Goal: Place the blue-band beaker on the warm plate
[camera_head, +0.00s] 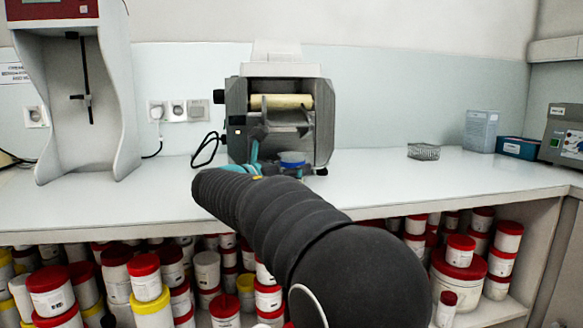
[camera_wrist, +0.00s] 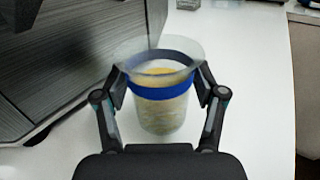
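The blue-band beaker (camera_wrist: 162,108) is clear, with a blue ring and a yellowish content. In the wrist view it is upright between the fingers of my gripper (camera_wrist: 160,84), which touch it on both sides near the band. In the head view the blue of the beaker (camera_head: 292,157) shows in front of the roller mill (camera_head: 279,110), beside my gripper (camera_head: 262,163). My arm hides part of that area. I cannot tell whether the beaker rests on the counter or is just above it. I cannot make out a warm plate for certain in either view.
The white counter (camera_head: 400,190) is clear to the right up to a wire basket (camera_head: 423,152), boxes (camera_head: 481,130) and a grey device (camera_head: 564,135). A tall white apparatus (camera_head: 60,110) stands at left. Red-lidded jars (camera_head: 145,265) fill the shelf below. The mill's dark side (camera_wrist: 60,65) is close at left in the wrist view.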

